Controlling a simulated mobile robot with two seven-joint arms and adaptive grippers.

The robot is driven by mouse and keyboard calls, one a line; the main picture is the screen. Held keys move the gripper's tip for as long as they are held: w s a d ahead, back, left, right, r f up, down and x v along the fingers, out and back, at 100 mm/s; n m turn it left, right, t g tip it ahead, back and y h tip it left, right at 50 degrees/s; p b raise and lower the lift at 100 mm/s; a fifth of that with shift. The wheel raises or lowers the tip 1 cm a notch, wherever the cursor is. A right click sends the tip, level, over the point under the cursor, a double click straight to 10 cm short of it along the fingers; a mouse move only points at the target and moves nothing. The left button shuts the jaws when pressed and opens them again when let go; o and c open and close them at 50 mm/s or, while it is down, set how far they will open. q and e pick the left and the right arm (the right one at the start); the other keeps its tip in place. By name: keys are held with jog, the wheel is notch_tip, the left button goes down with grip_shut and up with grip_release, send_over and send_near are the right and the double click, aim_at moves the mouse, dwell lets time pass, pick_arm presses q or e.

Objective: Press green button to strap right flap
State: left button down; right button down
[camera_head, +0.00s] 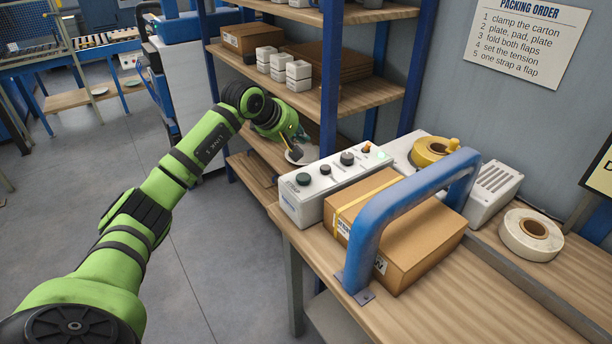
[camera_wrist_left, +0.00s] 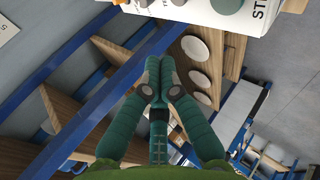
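A white control box (camera_head: 335,182) stands at the left end of the packing table. It carries a large dark green round button (camera_head: 303,179) at its near left end, other dark knobs, and an orange button (camera_head: 367,147). The box edge and the dark green button (camera_wrist_left: 228,5) also show at the top of the left wrist view. My left gripper (camera_head: 301,137) is beyond the box, over the shelf side, apart from it. In the left wrist view its teal fingers (camera_wrist_left: 159,65) come together with nothing between them. A carton (camera_head: 400,225) has one yellow strap (camera_head: 352,200). My right gripper is out of view.
A blue arch (camera_head: 390,200) spans the carton. A shelf rack (camera_head: 305,95) with white blocks stands behind my gripper. White plates (camera_wrist_left: 195,47) lie on a lower shelf.

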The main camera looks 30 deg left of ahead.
pick_arm(q)
jog(key=shift+f, duration=0.1)
jog(key=b, duration=0.5)
send_over(301, 178)
notch_tip(301, 178, down, 8)
jog(key=shift+r, duration=0.1)
jog(key=shift+w+f+b, duration=0.1)
jog(key=shift+f+b, duration=0.35)
jog(key=shift+f, duration=0.05)
dwell(0.8)
jog(key=shift+f+b, duration=0.4)
jog(key=shift+b, duration=0.1)
jog(key=shift+f+b, duration=0.5)
jog(key=shift+f, duration=0.1)
dwell(0.6)
jog(key=shift+r+p, duration=0.6)
jog(key=shift+r, duration=0.4)
